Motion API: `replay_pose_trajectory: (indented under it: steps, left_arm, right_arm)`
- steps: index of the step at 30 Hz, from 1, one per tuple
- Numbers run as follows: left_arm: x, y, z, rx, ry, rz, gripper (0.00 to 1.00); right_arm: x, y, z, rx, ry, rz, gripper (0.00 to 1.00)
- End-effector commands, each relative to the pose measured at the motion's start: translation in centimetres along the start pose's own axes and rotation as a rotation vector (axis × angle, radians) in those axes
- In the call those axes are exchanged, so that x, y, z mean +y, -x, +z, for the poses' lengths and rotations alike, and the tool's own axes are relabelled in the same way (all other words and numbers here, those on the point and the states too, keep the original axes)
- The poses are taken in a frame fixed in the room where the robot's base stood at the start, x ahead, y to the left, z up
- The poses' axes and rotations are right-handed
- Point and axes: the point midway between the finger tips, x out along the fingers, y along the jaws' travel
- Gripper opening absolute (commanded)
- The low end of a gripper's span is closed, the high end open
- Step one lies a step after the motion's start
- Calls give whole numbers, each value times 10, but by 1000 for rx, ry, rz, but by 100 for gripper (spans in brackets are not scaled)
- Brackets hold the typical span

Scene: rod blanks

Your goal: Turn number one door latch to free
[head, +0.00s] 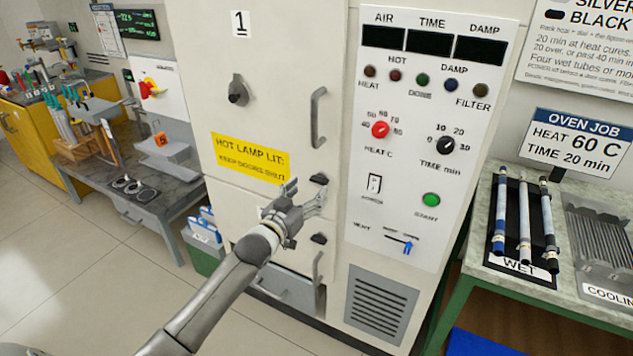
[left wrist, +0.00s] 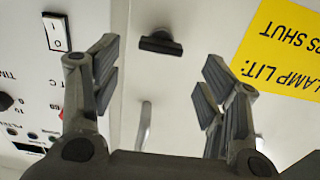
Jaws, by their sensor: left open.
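The cream oven door (head: 270,60) marked 1 (head: 240,23) is closed in the head view. A dark latch (head: 319,179) sits at its lower right, below the grey door handle (head: 318,117). In the left wrist view, the latch (left wrist: 160,42) lies crosswise beyond the fingers, with the handle (left wrist: 144,125) below it. A dark round knob (head: 238,90) is on the door's upper left. My left gripper (head: 305,192) is open and empty just in front of and below the latch, apart from it; the latch lies between its fingers in the left wrist view (left wrist: 160,66). My right gripper is out of view.
A yellow hot-lamp label (head: 250,157) is left of the latch. A second dark latch (head: 319,238) and a lower handle (head: 317,268) are below. The control panel (head: 400,215) stands right. A bench with rods on a black tray (head: 511,242) is farther right.

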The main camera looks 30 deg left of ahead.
Motion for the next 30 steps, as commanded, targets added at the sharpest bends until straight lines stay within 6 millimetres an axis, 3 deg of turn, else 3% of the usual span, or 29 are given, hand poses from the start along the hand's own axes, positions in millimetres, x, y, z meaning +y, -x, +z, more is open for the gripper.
replay_pose_trajectory:
  steps: [3, 10, 24, 30]
  left_arm:
    - [0, -20, -1, 0, 0, -1, 68]
    - [0, -46, 0, 0, 0, -1, 68]
    - [0, -55, 1, -1, 0, 0, 68]
    - [0, -55, 1, -1, 0, 0, 43]
  right_arm:
    - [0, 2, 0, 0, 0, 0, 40]
    - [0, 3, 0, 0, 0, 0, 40]
    - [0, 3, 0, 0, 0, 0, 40]
    - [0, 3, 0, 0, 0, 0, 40]
